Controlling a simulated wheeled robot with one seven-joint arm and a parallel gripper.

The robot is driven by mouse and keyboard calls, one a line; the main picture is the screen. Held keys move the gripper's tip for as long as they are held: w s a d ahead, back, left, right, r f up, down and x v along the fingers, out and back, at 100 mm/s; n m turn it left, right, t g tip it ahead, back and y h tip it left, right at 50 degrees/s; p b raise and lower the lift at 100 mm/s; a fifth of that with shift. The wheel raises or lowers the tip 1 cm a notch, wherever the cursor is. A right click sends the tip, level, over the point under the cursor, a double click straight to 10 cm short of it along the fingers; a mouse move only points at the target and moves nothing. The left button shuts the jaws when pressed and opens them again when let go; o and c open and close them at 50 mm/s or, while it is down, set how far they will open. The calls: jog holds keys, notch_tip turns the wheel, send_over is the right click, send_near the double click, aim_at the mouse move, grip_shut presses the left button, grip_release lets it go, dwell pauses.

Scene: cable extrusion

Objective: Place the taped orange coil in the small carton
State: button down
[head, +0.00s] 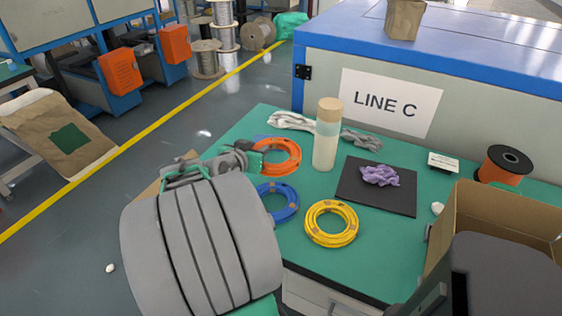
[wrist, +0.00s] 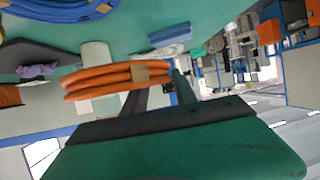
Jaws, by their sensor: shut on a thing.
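The taped orange coil (head: 294,155) is at the back left of the green table in the head view. It shows edge-on in the wrist view (wrist: 100,82), with a tan tape band. My gripper (head: 254,157) is shut on the coil's left side; my arm partly hides the grip. I cannot tell whether the coil clears the table. An open cardboard carton (head: 510,212) stands at the table's right, cut by the frame and partly covered by a dark shape. A brown cardboard edge (head: 150,192) shows behind my arm at left; I cannot tell whether it is a carton.
A blue coil (head: 294,202) and a yellow coil (head: 331,241) lie in front. A bottle (head: 326,145) stands close right of the orange coil. A dark mat (head: 350,195) holds a purple cloth (head: 380,175). Grey gloves (head: 360,139) and an orange spool (head: 500,173) are behind.

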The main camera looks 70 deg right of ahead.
jog(key=w+d+f, duration=0.1)
jog(key=d+f, duration=0.1)
jog(key=w+d+f, duration=0.1)
jog(key=d+f, duration=0.1)
jog(key=d, duration=0.1)
jog(key=d+f, duration=0.3)
jog(key=shift+w, duration=0.4)
jog(key=f, duration=0.4)
jog(key=shift+w+d+b, duration=0.15)
jog(key=shift+d+b, duration=0.1)
jog(key=shift+b, duration=0.1)
jog(key=c, duration=0.9)
grip_release()
jog(key=shift+r, duration=0.1)
jog(key=shift+c, duration=0.2)
